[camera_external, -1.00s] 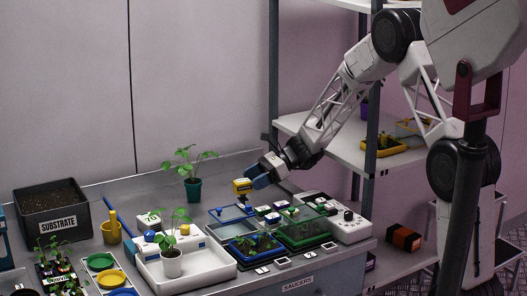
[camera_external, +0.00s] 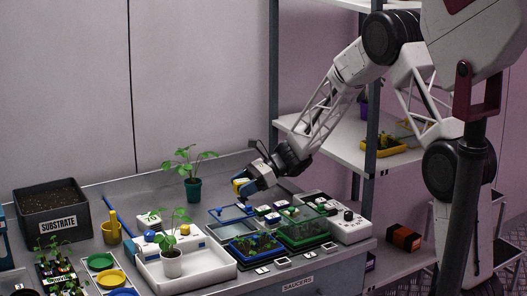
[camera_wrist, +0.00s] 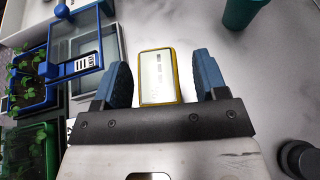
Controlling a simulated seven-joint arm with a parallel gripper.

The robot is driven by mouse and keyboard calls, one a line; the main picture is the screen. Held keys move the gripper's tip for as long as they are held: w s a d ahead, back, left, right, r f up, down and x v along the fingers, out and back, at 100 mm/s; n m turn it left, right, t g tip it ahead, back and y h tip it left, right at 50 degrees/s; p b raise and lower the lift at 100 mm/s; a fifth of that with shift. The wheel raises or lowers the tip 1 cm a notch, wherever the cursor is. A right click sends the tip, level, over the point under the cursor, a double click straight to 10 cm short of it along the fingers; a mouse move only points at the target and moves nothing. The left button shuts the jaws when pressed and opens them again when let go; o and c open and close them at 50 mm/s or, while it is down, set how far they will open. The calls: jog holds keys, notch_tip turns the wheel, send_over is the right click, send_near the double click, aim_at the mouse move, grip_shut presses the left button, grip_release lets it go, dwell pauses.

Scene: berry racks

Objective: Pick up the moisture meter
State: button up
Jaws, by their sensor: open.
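The moisture meter, which I take to be the yellow-edged device with a pale face (camera_wrist: 157,77), lies between my gripper's two fingers in the wrist view, with a gap on each side. In the external view the yellow meter (camera_external: 240,186) shows at the back of the bench, partly covered by a finger. My gripper (camera_wrist: 163,82) is open, its blue fingers on either side of the meter and apparently not touching it. In the external view my gripper (camera_external: 246,185) points down to the left. The meter's lower end is hidden.
A blue-rimmed clear lid (camera_wrist: 75,60) and seedling trays (camera_external: 258,245) are close to the gripper. A potted plant in a teal pot (camera_external: 194,190) stands just left. A white tray (camera_external: 205,273) with another plant is in front. A shelf rack (camera_external: 372,150) stands behind.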

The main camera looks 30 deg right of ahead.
jog(key=c, duration=1.1)
jog(key=shift+o, duration=0.2)
jog(key=shift+r, duration=0.1)
jog(key=shift+r, duration=4.95)
